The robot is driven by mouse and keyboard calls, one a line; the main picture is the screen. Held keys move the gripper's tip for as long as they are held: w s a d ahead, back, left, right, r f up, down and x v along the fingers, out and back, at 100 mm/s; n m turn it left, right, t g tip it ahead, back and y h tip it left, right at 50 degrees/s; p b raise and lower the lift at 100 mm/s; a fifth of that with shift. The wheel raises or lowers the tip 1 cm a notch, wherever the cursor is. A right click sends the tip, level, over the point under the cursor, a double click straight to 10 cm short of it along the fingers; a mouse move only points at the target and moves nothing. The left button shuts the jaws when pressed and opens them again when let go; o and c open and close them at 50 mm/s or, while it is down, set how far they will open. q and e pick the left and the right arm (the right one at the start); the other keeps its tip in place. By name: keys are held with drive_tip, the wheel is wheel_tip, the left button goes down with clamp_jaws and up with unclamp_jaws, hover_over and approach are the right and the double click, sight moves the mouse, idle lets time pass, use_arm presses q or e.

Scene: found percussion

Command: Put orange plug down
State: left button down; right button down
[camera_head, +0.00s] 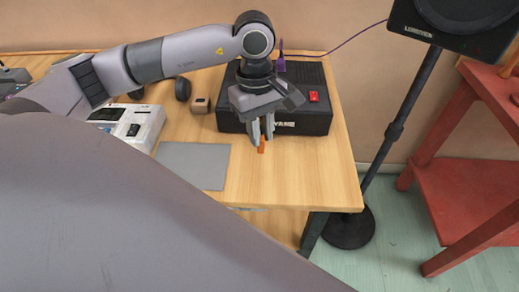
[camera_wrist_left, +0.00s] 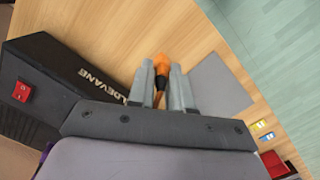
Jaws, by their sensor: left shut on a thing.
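The orange plug (camera_head: 261,145) is between the fingers of my left gripper (camera_head: 261,135) in the head view, near the front of a black box on the wooden table. In the left wrist view the orange plug (camera_wrist_left: 162,65) sticks out past the fingertips of the left gripper (camera_wrist_left: 168,85), with a dark part between the fingers. The gripper is shut on it and points down. Whether the plug touches the table is hard to tell. My right gripper is not in view.
The black box (camera_head: 232,122) with a red switch (camera_head: 313,96) stands behind the gripper. A flat grey sheet (camera_head: 192,165) lies to the left on the table (camera_head: 290,185). A white device (camera_head: 143,124) stands further left. Bare wood lies in front and right.

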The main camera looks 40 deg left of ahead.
use_arm(q)
wheel_tip(320, 180, down, 7)
drive_tip(key=shift+r, duration=0.1)
idle(0.3)
drive_tip(key=shift+f, duration=0.2)
drive_tip(key=c, duration=1)
unclamp_jaws()
drive_tip(key=shift+c, duration=0.2)
drive_tip(key=shift+r, duration=0.1)
